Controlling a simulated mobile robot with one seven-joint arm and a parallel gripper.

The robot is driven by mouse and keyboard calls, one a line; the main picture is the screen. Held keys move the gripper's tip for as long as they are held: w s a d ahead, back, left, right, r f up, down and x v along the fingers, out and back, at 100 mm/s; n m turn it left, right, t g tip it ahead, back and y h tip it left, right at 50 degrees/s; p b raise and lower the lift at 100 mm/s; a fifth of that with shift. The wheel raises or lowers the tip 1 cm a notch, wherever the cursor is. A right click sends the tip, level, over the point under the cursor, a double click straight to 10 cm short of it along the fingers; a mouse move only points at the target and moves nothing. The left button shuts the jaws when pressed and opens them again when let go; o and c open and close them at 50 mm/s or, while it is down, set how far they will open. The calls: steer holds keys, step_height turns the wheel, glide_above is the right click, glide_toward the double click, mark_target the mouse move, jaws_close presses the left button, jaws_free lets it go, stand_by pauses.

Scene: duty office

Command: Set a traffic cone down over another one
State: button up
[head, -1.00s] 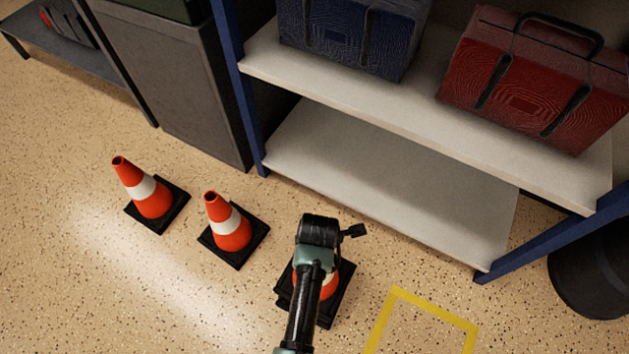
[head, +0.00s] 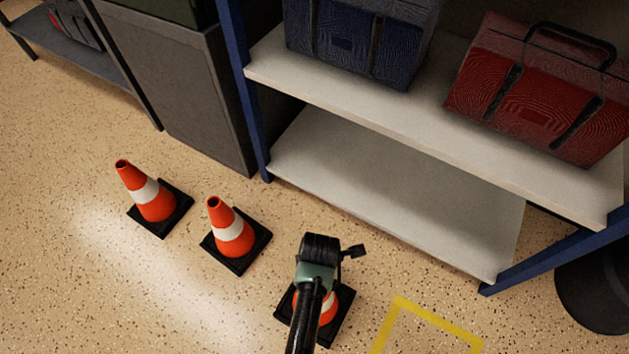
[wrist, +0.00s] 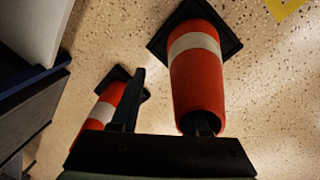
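My gripper (wrist: 165,110) is open in the wrist view, its two fingers well apart. An orange cone with a white band (wrist: 197,75) lies beyond the right finger, which overlaps its top opening; I cannot tell if that finger is inside. Floor shows between the left finger and this cone. In the head view my gripper's body hides most of this cone (head: 329,308), with its black base near the floor; whether a second cone is under it cannot be made out. Two other upright cones stand to the left, a nearer one (head: 231,238) and a farther one (head: 154,200).
A yellow floor outline (head: 440,327) lies to the right. A blue-posted shelf (head: 400,200) stands behind, holding a blue bag (head: 362,40) and a red bag (head: 540,90). A grey cabinet (head: 190,95) is at the back left. Floor at the lower left is clear.

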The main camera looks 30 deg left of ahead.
steer(key=r+p, duration=0.2)
steer(key=r, duration=0.2)
steer(key=s+d+r+p, duration=0.1)
steer(key=r+p, duration=0.2)
steer(key=r, duration=0.1)
steer(key=r+p, duration=0.2)
steer(key=r, duration=0.2)
steer(key=shift+s+d+r+p, duration=0.2)
steer(key=shift+s+r+p, duration=0.1)
steer(key=shift+s+r, duration=0.1)
